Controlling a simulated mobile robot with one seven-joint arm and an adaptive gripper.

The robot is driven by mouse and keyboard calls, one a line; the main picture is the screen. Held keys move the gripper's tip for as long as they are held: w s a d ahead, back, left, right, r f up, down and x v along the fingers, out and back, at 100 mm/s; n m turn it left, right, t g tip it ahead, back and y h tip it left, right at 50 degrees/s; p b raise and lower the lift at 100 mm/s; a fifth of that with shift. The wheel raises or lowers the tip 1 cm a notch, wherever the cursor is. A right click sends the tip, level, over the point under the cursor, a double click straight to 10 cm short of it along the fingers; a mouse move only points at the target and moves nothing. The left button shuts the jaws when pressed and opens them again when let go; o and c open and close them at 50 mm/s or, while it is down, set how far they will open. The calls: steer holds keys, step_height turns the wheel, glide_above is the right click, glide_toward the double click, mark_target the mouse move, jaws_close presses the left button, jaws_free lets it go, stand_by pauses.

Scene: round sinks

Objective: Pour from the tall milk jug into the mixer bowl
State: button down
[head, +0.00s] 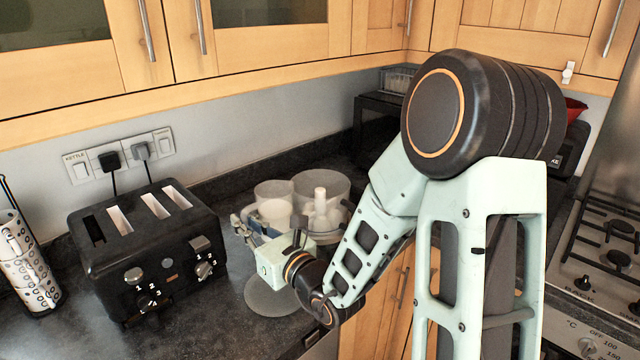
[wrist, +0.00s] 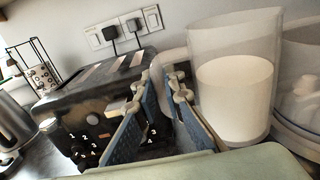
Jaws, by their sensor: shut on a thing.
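The tall milk jug (wrist: 235,42) is clear, with white milk filling its lower part. In the wrist view it stands just right of my fingers, close to upright. It also shows in the head view (head: 272,190), partly behind my gripper (head: 252,224). My gripper is shut on the jug's handle, at the jug's left side in the wrist view (wrist: 167,88). I cannot tell whether the jug touches the counter.
A black toaster (head: 150,250) stands close on the left, under a wall socket (head: 120,157) with two plugs. A pale round disc (head: 275,298) lies on the counter in front of the gripper. A gas hob (head: 605,245) is at the right. Cabinets hang above.

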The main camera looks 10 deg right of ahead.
steer(key=r+m, duration=0.1)
steer(key=r, duration=0.3)
steer(key=w+d+r+m, duration=0.1)
steer(key=r, duration=0.2)
steer(key=d+r+m, duration=0.1)
steer(key=r+m, duration=0.1)
steer(key=r, duration=0.2)
steer(key=shift+w+d+r, duration=0.15)
steer(key=shift+d+r, duration=0.05)
steer(key=shift+r, duration=0.1)
steer(key=shift+w+d+r+m, duration=0.35)
steer(key=shift+d+r+m, duration=0.2)
steer(key=shift+r+m, duration=0.2)
steer(key=shift+w+d+r+m, duration=0.15)
steer(key=shift+w+d+m, duration=0.15)
steer(key=shift+d+m, duration=0.4)
steer(key=shift+w+d+r+m, duration=0.1)
steer(key=shift+w+d+m, duration=0.3)
steer(key=shift+m, duration=0.45)
steer(key=shift+w+d+r+m, duration=0.15)
steer(key=shift+d+m, duration=0.35)
steer(key=shift+m, duration=0.5)
steer(key=shift+w+d+r+m, duration=0.25)
steer(key=shift+d+r+m, duration=0.2)
steer(key=shift+r+m, duration=0.4)
stand_by(1.5)
steer(key=shift+w+d+f+m, duration=0.15)
steer(key=shift+d+f+m, duration=0.1)
steer(key=shift+m, duration=0.2)
stand_by(0.5)
